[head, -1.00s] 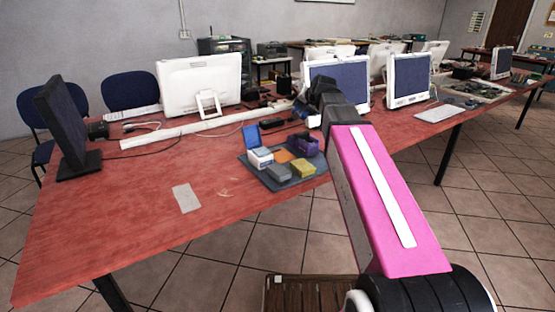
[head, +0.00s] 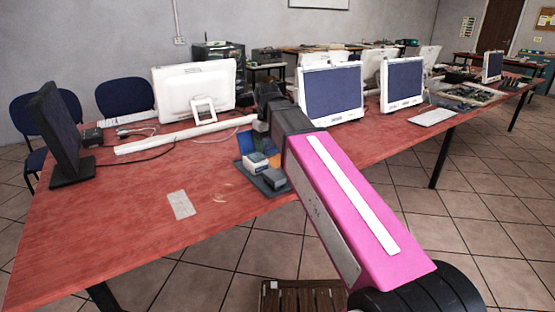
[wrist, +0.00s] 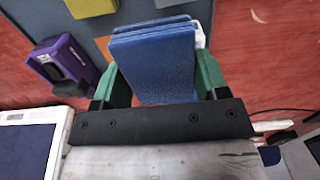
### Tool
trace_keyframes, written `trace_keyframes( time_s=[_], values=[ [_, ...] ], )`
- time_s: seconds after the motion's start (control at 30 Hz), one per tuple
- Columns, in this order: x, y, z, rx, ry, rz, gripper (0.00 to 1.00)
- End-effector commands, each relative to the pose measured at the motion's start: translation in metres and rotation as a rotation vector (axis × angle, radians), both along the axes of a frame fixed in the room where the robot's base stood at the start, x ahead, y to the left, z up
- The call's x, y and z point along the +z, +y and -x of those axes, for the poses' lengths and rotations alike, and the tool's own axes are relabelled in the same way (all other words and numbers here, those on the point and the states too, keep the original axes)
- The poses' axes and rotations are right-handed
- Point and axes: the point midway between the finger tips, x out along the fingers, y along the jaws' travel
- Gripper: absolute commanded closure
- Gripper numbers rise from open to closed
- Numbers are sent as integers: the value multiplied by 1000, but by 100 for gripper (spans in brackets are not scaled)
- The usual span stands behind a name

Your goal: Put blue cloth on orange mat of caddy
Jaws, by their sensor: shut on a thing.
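My gripper (wrist: 155,82) has its green fingers on both sides of the blue cloth (wrist: 155,60), a flat layered blue piece, in the wrist view. The orange mat (wrist: 104,44) shows beside it, partly covered by the cloth and the left finger; it also shows in the head view (head: 274,160). The grey caddy base (wrist: 40,18) lies under these things on the red table. In the head view my arm hides most of the gripper and the caddy's right side. Whether the cloth touches the caddy cannot be told.
A purple holder (wrist: 68,62) with a dark insert and a yellow block (wrist: 92,6) stand on the caddy. A white box (head: 256,165) and a grey block (head: 273,180) are at its near side. Monitors stand behind and to the right.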

Motion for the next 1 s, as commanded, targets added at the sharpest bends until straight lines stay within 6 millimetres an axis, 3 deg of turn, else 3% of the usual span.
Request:
trace_keyframes(
  time_s=[0.3,0.5,0.77,1.0],
  values=[
    [-38,-20,-65,-4,1,-2,52],
    [-56,-30,-90,-3,0,-2,52],
    [-66,-33,-95,-3,-1,-2,52],
    [-96,-33,-95,-3,-1,-3,52]
  ],
)
